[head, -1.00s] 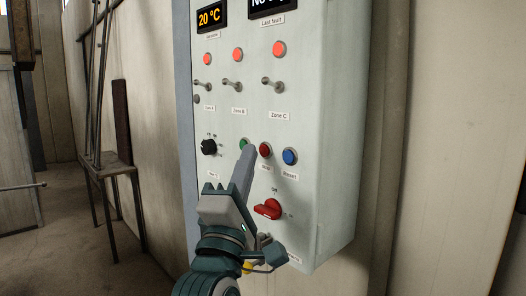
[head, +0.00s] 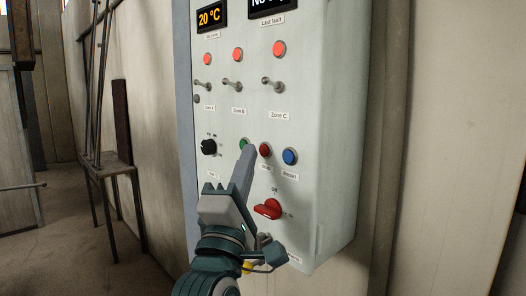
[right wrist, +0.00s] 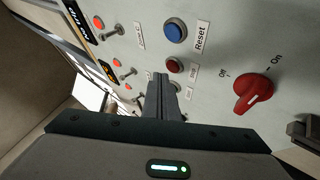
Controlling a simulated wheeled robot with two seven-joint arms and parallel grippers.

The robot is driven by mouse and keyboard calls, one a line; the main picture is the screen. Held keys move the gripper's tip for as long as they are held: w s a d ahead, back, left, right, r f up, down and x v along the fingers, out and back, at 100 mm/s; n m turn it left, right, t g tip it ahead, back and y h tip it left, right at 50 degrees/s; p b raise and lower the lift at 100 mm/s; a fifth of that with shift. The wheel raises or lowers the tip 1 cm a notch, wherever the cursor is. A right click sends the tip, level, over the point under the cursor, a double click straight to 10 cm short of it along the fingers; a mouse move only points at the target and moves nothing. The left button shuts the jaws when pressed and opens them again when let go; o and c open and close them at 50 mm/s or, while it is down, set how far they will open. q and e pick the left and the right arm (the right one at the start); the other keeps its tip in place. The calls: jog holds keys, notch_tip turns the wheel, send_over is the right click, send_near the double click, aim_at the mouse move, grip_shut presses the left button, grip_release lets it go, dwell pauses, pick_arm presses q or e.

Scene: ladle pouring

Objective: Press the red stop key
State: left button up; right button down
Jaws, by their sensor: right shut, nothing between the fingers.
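The red stop key (head: 265,150) is a round dark red button on the grey control panel, between a green key (head: 243,144) and a blue key (head: 289,156). It also shows in the right wrist view (right wrist: 174,65). My right gripper (head: 248,148) is shut and empty, its fingers pointing at the panel. In the head view its tip lies just left of the red key and partly covers the green one. In the right wrist view the fingertips (right wrist: 160,77) appear beside the red key. I cannot tell whether they touch the panel. My left gripper is not in view.
A red rotary switch (head: 267,209) stands out below the keys, close to the right of my gripper. A black knob (head: 209,147) is at the left. Toggle switches (head: 232,84) and lit red lamps (head: 238,54) are above. A metal stand (head: 110,165) is at the left.

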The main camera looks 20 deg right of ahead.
jog(key=shift+w+d, duration=0.1)
jog(key=shift+d, duration=0.15)
dwell(0.4)
jog(key=shift+d, duration=0.2)
jog(key=shift+w+d+p, duration=0.15)
jog(key=shift+d+p, duration=0.2)
dwell(0.9)
jog(key=shift+a, duration=0.15)
jog(key=shift+s+a, duration=0.25)
jog(key=shift+a, duration=0.35)
dwell(0.4)
jog(key=a, duration=0.1)
jog(key=s+a, duration=0.1)
jog(key=a, duration=0.2)
jog(key=shift+s+a, duration=0.35)
